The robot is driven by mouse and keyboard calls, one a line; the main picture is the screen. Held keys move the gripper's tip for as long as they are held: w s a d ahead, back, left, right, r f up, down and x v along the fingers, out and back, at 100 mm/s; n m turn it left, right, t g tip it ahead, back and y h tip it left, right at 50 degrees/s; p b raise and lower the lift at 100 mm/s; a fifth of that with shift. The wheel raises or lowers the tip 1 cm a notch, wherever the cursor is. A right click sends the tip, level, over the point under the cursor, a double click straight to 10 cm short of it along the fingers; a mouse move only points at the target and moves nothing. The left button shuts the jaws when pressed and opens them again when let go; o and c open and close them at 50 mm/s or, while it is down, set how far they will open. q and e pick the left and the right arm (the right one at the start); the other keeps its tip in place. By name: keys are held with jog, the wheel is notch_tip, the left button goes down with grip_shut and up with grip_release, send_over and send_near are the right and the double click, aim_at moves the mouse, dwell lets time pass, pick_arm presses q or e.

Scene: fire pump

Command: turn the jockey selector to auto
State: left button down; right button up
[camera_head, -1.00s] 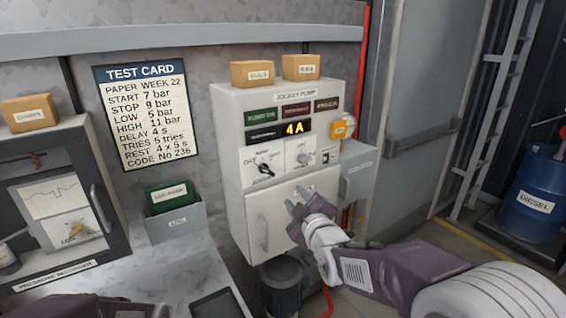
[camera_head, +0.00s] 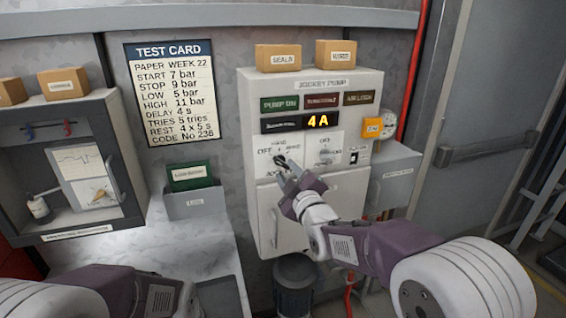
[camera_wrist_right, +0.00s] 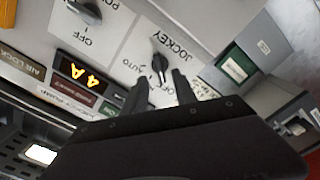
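The jockey selector is a small black knob (camera_head: 279,160) on a white plate at the lower left of the jockey pump panel (camera_head: 356,92). In the right wrist view the knob (camera_wrist_right: 158,64) shows upside down, with JOCKEY, AUTO and OFF lettering around it. Its narrow end seems to lie toward the OFF lettering. My right gripper (camera_head: 286,170) is just in front of the knob. In the right wrist view its two dark fingers (camera_wrist_right: 160,86) are apart, one on each side of the knob's near end, with nothing clearly held. My left arm shows at the lower left, its gripper out of frame.
A second selector (camera_head: 324,159) sits to the right; its knob (camera_wrist_right: 85,10) shows in the wrist view. The display (camera_head: 317,121) reads 4A. A cabinet door with a handle lies below. The test card (camera_head: 172,92) and pressure recorder (camera_head: 75,170) are left.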

aim_at(282, 165)
jog(key=p+x, duration=0.1)
jog(key=x, duration=0.3)
jog(key=shift+w+a, duration=0.3)
jog(key=shift+a, duration=0.1)
jog(key=shift+d, duration=0.2)
jog(key=shift+c, duration=0.6)
grip_shut()
